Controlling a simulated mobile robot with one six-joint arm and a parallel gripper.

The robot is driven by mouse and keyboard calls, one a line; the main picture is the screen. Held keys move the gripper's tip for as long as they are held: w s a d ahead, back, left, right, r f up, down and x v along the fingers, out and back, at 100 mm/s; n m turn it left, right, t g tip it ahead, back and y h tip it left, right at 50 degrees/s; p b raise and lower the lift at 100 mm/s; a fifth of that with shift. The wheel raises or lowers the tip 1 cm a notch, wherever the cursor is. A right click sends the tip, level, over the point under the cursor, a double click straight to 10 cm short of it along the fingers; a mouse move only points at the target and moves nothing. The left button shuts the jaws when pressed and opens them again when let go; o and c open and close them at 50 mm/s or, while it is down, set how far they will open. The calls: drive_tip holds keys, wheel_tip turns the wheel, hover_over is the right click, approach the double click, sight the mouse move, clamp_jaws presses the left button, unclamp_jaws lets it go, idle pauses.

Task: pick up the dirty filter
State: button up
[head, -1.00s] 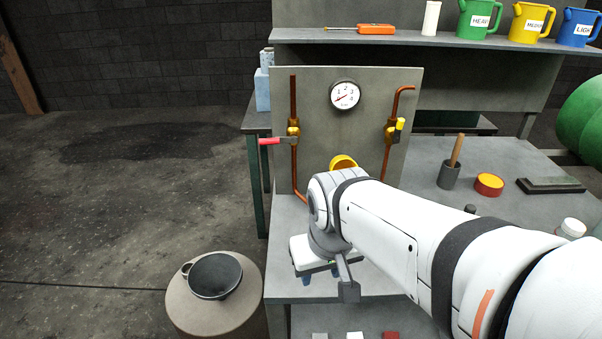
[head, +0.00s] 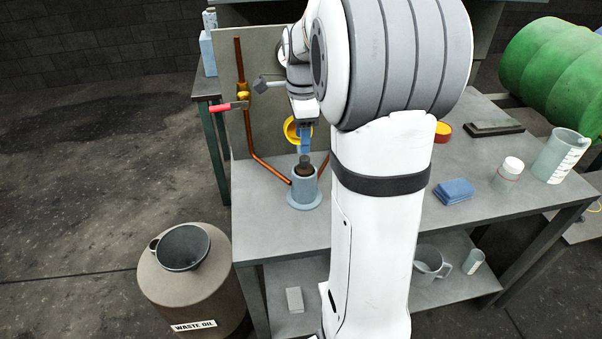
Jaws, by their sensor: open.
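A brown-black cylindrical piece, which looks like the dirty filter (head: 305,168), stands upright in a grey-blue cup-shaped housing (head: 305,192) on the workbench. Only its top shows above the housing rim. My gripper (head: 304,150) points down with blue fingers just above the filter's top. It is open and holds nothing. The gap between the fingers is hard to see from this side. I cannot tell whether the fingertips touch the filter.
A yellow round cup (head: 291,130) sits behind my gripper. Copper pipes with a red-handled valve (head: 230,106) run down the panel at left. A waste oil drum (head: 185,285) with a funnel (head: 182,247) stands left of the bench. Blue cloths (head: 455,190) lie at right.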

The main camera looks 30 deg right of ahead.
sight(305, 157)
drive_tip(key=f, duration=0.7)
drive_tip(key=shift+s+d+f, duration=0.1)
drive_tip(key=shift+s+d, duration=0.05)
drive_tip(key=shift+s, duration=0.05)
drive_tip(key=shift+c, duration=0.2)
clamp_jaws()
